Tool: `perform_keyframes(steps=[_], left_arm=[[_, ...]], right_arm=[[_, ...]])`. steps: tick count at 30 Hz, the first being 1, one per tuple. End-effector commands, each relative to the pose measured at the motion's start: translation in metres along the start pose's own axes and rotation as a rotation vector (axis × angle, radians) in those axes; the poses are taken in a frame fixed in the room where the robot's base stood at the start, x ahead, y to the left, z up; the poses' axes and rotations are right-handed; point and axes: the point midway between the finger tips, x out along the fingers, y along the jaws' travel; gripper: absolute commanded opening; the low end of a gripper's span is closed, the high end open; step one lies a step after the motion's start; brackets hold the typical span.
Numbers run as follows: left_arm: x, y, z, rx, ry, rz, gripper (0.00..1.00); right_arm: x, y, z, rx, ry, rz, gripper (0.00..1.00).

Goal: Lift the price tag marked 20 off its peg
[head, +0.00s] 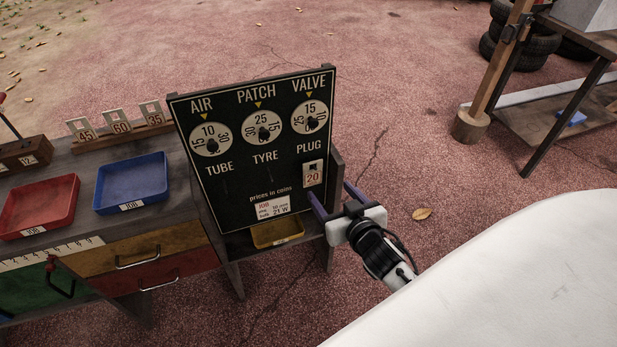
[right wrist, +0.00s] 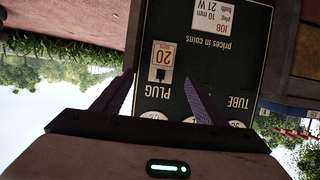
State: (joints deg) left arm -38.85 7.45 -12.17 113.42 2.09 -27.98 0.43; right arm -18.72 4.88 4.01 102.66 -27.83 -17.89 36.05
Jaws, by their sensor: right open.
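The price tag marked 20 (head: 313,175) hangs under the word PLUG at the lower right of the black price board (head: 235,180). It is a small pale card with red figures and a dark slot near its top. In the right wrist view the tag (right wrist: 161,61) appears upside down, beyond and between the fingers. My right gripper (head: 331,203) is open and empty, just below and right of the tag, apart from it. Its two purple fingers also show in the right wrist view (right wrist: 158,88). The peg itself is too small to make out clearly. My left gripper is not in view.
Tags marked 45, 60 and 35 (head: 120,126) stand in a wooden rack at the back left. A red tray (head: 70,205) and a blue tray (head: 160,190) sit on the bench. A yellow tray (head: 292,233) lies below the board. Open ground lies right of the board.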

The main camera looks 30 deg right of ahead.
Motion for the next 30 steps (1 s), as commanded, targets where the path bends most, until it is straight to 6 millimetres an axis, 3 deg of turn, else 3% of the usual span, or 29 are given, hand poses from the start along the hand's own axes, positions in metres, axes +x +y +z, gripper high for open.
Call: perform_keyframes(steps=[6, 13, 21, 30], left_arm=[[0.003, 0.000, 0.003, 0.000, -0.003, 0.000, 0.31], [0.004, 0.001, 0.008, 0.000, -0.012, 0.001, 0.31], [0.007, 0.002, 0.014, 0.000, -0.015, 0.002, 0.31], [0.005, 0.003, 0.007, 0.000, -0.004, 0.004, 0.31]], right_arm=[[0.036, 0.001, -0.004, 0.003, 0.011, 0.004, 0.66], [0.054, -0.001, -0.005, 0.004, 0.009, 0.003, 0.66], [0.092, -0.005, -0.006, 0.003, 0.009, 0.003, 0.66], [0.099, -0.005, -0.007, 0.002, 0.007, 0.002, 0.66]])
